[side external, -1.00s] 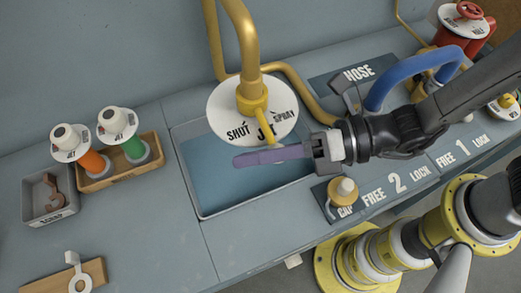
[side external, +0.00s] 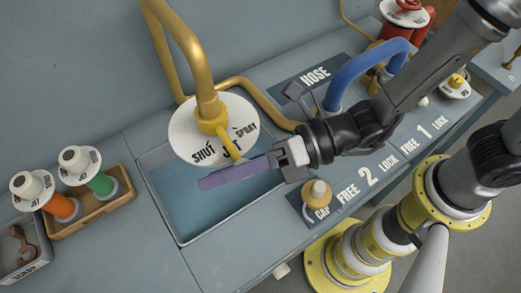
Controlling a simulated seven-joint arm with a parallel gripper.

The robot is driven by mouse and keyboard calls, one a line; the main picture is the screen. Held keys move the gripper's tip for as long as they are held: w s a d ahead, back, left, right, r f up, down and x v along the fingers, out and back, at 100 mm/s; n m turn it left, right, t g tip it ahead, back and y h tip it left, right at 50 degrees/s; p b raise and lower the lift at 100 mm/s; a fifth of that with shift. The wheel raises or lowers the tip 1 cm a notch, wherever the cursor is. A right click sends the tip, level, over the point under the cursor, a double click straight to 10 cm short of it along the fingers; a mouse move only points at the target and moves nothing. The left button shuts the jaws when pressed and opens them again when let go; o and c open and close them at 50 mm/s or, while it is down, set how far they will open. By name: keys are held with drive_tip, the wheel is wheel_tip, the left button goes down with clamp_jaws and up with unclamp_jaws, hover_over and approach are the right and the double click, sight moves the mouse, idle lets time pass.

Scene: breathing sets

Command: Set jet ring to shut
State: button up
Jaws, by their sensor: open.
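The jet ring (side external: 213,127) is a yellow collar on the gold spout (side external: 207,95), with a short lever pointing down to the right. Behind it is a white dial (side external: 184,120) marked SHUT, JET and SPRAY. The lever lies over the JET mark, and SHUT is to its left. My gripper (side external: 216,180) reaches in from the right, with its long purple finger just below the dial's lower edge, over the basin. It is open and holds nothing. The purple finger looks close to the lever's tip, but I cannot tell whether they touch. The other finger is not clearly seen.
A blue-floored basin (side external: 180,232) lies below the spout. A yellow cap (side external: 317,194) stands at its right, near my wrist. A blue hose (side external: 350,65) arches behind my arm. A wooden tray (side external: 91,215) with orange and green bottles sits at the left.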

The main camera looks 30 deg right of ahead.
drive_tip(key=shift+d, duration=0.1)
drive_tip(key=v, duration=1.3)
drive_tip(key=shift+s+d+r, duration=0.15)
drive_tip(key=shift+d, duration=0.1)
